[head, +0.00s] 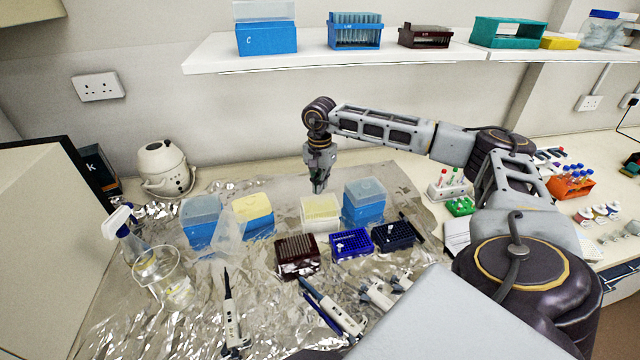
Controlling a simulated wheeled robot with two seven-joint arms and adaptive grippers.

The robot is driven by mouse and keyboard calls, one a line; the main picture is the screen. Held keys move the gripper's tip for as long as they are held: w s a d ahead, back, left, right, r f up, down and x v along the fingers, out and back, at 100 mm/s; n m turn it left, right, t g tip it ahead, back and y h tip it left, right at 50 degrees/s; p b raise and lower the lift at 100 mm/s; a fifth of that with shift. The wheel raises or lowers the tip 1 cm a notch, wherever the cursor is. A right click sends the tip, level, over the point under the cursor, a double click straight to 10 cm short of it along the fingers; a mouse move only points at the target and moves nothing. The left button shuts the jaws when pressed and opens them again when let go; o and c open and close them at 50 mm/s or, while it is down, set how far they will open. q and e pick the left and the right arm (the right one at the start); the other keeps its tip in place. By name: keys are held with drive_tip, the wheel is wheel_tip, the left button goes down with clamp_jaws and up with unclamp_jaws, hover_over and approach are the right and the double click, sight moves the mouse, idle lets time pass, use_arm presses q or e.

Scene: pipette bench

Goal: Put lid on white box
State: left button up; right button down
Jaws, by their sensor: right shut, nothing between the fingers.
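The white box (320,213) stands on the foil in the middle of the bench, with a pale yellow top face and no lid visible on it. My right gripper (319,188) points down just above the box's back edge, shut and empty; I cannot tell whether it touches the box. A clear, see-through piece (227,243), perhaps a lid, lies left of the white box, in front of a blue box with a yellow top (253,216). My left gripper is out of view.
Blue lidded boxes stand to the left (202,222) and right (363,203) of the white box. Dark red (297,255), blue (351,244) and navy (393,236) racks sit in front. A shelf (300,58) hangs above.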

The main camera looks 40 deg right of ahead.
sight(320, 200)
drive_tip(key=shift+f+b, duration=0.95)
drive_tip(key=shift+f, duration=0.75)
drive_tip(key=shift+f+b, duration=0.35)
drive_tip(key=shift+f, duration=0.15)
drive_tip(key=shift+r+p, duration=1.5)
drive_tip(key=shift+r, duration=1)
drive_tip(key=shift+s, duration=0.1)
